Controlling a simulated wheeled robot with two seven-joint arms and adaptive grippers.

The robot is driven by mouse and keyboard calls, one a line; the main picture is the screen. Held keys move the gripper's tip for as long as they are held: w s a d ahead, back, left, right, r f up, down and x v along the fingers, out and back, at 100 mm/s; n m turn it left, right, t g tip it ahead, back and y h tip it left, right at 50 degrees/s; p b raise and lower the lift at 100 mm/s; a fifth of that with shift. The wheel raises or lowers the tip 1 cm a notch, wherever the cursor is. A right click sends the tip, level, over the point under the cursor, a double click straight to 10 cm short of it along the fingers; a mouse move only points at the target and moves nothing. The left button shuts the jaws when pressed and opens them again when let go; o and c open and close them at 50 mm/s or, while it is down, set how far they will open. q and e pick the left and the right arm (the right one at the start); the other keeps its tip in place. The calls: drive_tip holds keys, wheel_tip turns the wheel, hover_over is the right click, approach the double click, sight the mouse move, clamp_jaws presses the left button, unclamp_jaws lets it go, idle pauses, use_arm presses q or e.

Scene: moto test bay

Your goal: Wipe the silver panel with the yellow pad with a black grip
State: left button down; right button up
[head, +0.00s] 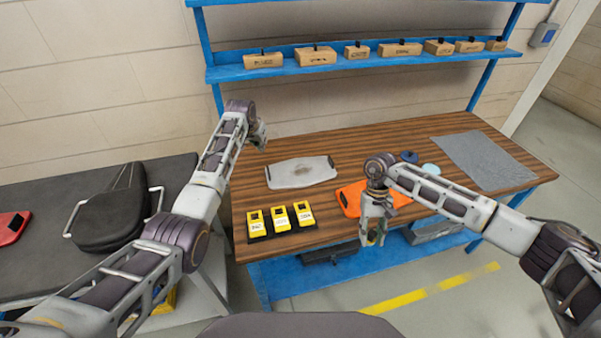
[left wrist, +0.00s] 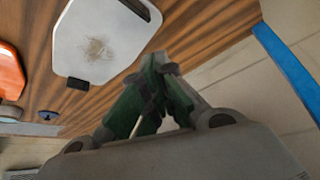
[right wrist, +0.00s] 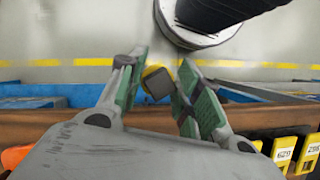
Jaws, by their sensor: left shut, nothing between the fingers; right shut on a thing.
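The silver panel (head: 300,172) lies flat on the wooden bench top, with a brownish smudge near its middle. It also shows in the left wrist view (left wrist: 90,50), smudge included. My left gripper (head: 260,137) is shut and empty above the bench, behind and left of the panel. My right gripper (head: 373,238) is shut on the yellow pad with a black grip (right wrist: 157,83), seen between its fingers in the right wrist view. That gripper hangs at the bench's front edge, right of the panel and apart from it. Its fingers mostly hide the pad in the head view.
Three yellow devices (head: 280,218) stand at the bench's front left. An orange panel (head: 350,198) lies partly behind my right gripper. A dark blue disc (head: 409,157), a light blue disc (head: 431,170) and a grey mat (head: 480,160) lie to the right. A blue shelf (head: 350,65) holds several boxes.

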use_arm(q)
drive_tip(key=v, duration=0.7)
drive_tip(key=shift+s+r, duration=0.2)
drive_tip(key=shift+r, duration=0.15)
drive_tip(key=shift+f, duration=0.1)
idle(0.5)
